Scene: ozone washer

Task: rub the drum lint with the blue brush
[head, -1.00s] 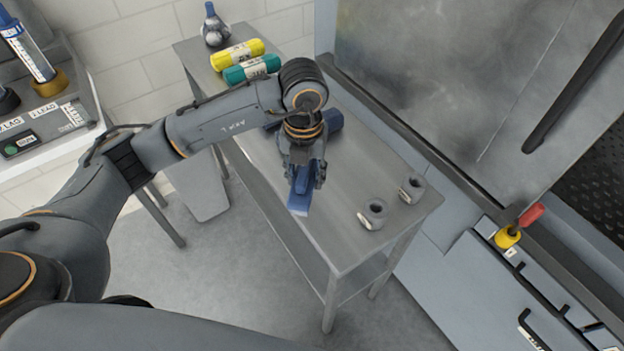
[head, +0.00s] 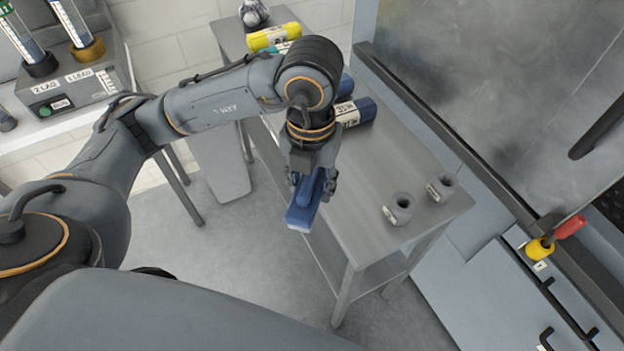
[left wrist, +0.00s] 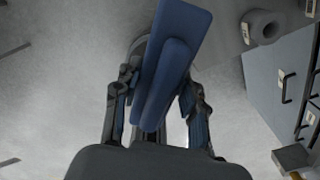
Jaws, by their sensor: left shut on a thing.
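My left gripper (head: 314,182) is shut on the blue brush (head: 304,214), near the left edge of the steel table (head: 362,193). The brush points down toward the lower left, with a pale strip at its lower end. In the left wrist view the blue brush (left wrist: 172,68) stands between the two fingers of my left gripper (left wrist: 160,112). No drum lint can be made out, and the drum's inside is not in view. My right gripper is not in view.
Two grey ring-shaped pieces (head: 399,208) (head: 441,187) stand at the table's near right. A blue labelled roll (head: 356,111) and a yellow roll (head: 273,37) lie farther back. A large grey machine (head: 470,90) with a red-and-yellow handle (head: 556,237) stands at right. A grey box (head: 75,90) holds tubes at left.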

